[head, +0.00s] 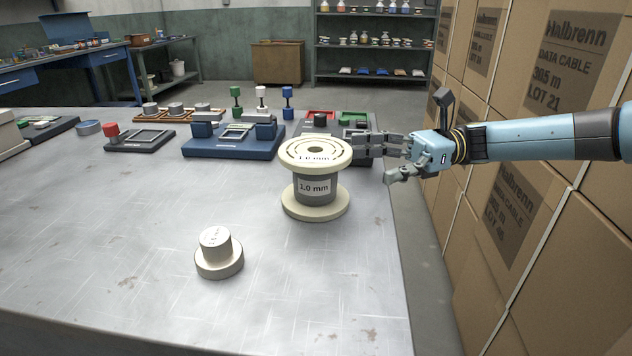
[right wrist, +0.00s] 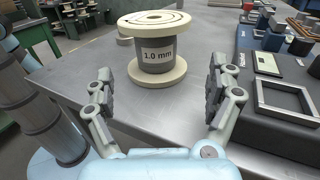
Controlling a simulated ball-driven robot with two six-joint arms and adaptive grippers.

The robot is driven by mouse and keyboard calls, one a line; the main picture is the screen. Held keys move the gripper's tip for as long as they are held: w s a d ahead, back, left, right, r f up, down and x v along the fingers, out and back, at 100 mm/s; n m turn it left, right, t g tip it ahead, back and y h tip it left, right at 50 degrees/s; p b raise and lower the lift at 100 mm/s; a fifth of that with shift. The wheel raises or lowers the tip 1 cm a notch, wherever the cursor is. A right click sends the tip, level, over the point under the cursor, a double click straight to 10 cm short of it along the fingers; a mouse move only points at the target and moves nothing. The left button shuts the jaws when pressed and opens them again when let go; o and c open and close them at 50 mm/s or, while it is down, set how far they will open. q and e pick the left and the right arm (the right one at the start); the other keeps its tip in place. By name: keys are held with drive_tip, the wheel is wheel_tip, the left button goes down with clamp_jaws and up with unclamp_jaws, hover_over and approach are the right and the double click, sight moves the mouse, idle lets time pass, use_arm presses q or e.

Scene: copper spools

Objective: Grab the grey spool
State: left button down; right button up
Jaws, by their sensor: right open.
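The grey spool (head: 316,188) stands upright on the metal table, with cream flanges, a dark grey winding and a white "1.0 mm" label. My right gripper (head: 376,158) is beside it on its right in the head view, with its fingers pointing left toward it. In the right wrist view the spool (right wrist: 155,62) stands ahead of the open right gripper (right wrist: 160,88), centred between the fingers and beyond their tips. Nothing is between the fingers. My left gripper is not in view.
A small cream stepped weight (head: 218,255) stands on the table (head: 120,260) at the front. A blue fixture (head: 232,145) and several trays line the back. Stacked cardboard boxes (head: 520,215) stand close on the right, beyond the table edge. The table's left front is clear.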

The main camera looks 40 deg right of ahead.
sight(344, 187)
drive_tip(key=x, duration=0.5)
drive_tip(key=shift+a, duration=0.3)
drive_tip(key=x, duration=0.5)
drive_tip(key=shift+s+a+b, duration=0.1)
drive_tip(key=shift+a+b, duration=0.1)
drive_tip(key=shift+b, duration=0.1)
drive_tip(key=shift+c, duration=0.5)
drive_tip(key=c, duration=1.5)
